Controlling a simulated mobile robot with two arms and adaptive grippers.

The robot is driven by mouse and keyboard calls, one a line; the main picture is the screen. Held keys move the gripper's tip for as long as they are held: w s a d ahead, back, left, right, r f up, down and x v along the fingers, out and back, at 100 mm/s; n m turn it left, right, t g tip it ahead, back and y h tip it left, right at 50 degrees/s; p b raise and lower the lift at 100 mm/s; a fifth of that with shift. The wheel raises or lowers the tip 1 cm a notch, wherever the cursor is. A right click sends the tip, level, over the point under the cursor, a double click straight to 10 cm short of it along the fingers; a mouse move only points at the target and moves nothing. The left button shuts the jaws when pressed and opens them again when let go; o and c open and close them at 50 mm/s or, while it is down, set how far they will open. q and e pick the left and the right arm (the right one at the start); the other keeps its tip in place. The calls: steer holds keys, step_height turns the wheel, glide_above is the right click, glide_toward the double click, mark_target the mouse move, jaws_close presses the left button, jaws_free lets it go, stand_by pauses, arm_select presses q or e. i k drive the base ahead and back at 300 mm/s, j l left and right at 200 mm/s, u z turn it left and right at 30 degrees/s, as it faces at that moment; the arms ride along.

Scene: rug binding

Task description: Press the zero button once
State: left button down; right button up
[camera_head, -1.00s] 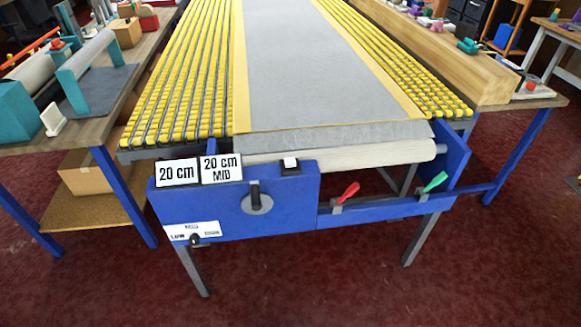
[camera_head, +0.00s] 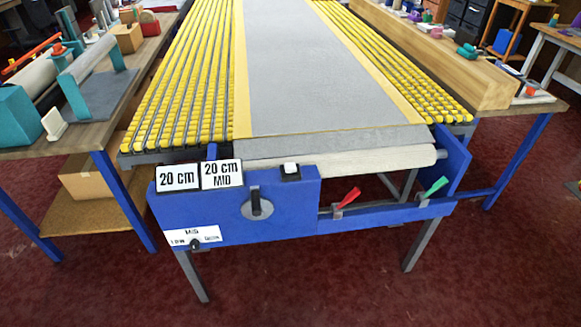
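A small white push button (camera_head: 290,168) on a black base sits on top of the blue control box (camera_head: 296,200) at the near end of the machine. I take it for the zero button, though no label on it can be read. Two white signs left of it read "20 cm" (camera_head: 178,178) and "20 cm MID" (camera_head: 221,174). Neither of my grippers shows in the head view, and nothing touches the button.
A black lever on a grey disc (camera_head: 262,208) is on the box front, with a selector plate (camera_head: 210,235) at lower left. Red (camera_head: 350,196) and green (camera_head: 437,186) levers stand to the right. A cluttered bench (camera_head: 100,125) flanks the left. Red floor in front is clear.

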mark_target(290, 167)
steer(key=i+l+u, duration=0.1)
steer(key=u, duration=0.7)
steer(key=i+l+u, duration=0.25)
steer(key=l, duration=0.35)
steer(key=l+u, duration=0.2)
steer(key=l, duration=0.35)
steer(key=l+u, duration=0.25)
steer(key=l, duration=0.4)
steer(key=i+l, duration=0.1)
steer(key=l, duration=0.5)
